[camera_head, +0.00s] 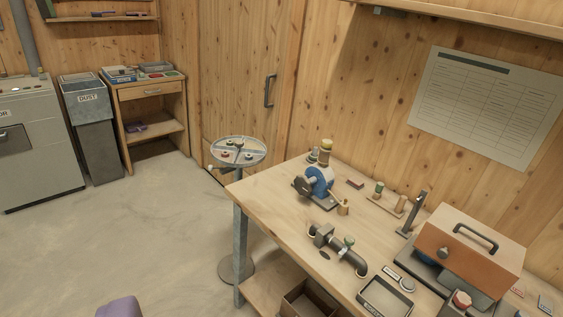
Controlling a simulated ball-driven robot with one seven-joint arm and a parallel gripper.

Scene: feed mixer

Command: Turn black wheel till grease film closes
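A small machine with a round blue housing (320,178) stands on a grey base near the far left end of the workbench. A dark, roughly wheel-shaped part (302,185) sits at its left side; it is the likeliest black wheel, but it is too small to be sure. I cannot make out any grease film. My gripper does not show clearly in this view. A purple rounded shape (119,307) at the bottom edge is cut off, and I cannot tell what it is.
The wooden workbench (277,187) also holds a grey pipe fitting (348,259), an orange-brown box (470,245) and a dark tray (385,296). A round stand (239,151) is by its far left corner. The floor (120,235) at left is clear.

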